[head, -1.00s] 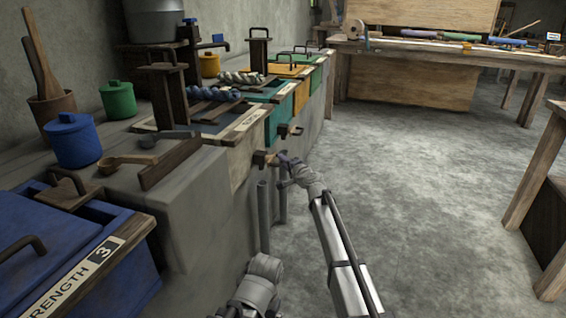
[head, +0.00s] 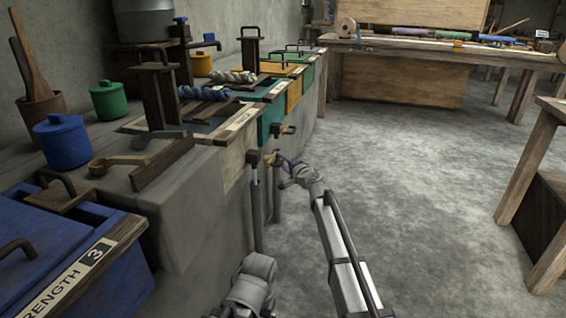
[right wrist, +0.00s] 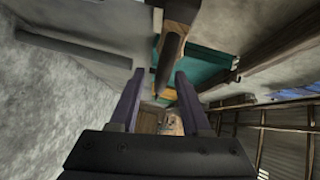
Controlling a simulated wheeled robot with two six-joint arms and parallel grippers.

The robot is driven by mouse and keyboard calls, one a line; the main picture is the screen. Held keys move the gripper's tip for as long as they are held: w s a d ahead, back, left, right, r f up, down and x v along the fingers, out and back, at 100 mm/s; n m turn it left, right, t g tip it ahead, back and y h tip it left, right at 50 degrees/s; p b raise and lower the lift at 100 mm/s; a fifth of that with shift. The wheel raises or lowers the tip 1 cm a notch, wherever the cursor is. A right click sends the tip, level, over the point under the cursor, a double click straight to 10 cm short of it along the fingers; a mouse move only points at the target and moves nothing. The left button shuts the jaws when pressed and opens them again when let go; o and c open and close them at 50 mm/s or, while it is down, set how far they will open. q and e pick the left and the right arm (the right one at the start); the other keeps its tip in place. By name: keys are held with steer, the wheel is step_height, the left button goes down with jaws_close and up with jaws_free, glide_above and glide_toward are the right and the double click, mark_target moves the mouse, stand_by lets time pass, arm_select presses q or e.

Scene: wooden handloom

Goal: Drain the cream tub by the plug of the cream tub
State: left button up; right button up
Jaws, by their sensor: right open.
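The cream tub (head: 234,168) shows its pale front panel on the grey bench side in the head view. Its wooden plug (head: 268,158) is low beside that panel, with a dark piece near it. My right gripper (head: 281,160) is open, close to the right of the plug. In the right wrist view, a dark bar with a wooden end (right wrist: 180,16) lies in line with the gap between the open fingers (right wrist: 158,76). I cannot tell whether they touch it. A narrow brownish strip shows between the pipes below; what it is stays unclear. My left gripper is out of view.
The teal tub (head: 271,116) is just beyond, its own plug (head: 284,130) sticking out. Grey upright pipes (head: 256,215) stand below the panels. The blue tub (head: 105,290) is nearest. The floor (head: 410,190) to the right is clear up to a wooden table (head: 540,175).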

steer(key=p+v, duration=0.1)
steer(key=v, duration=0.7)
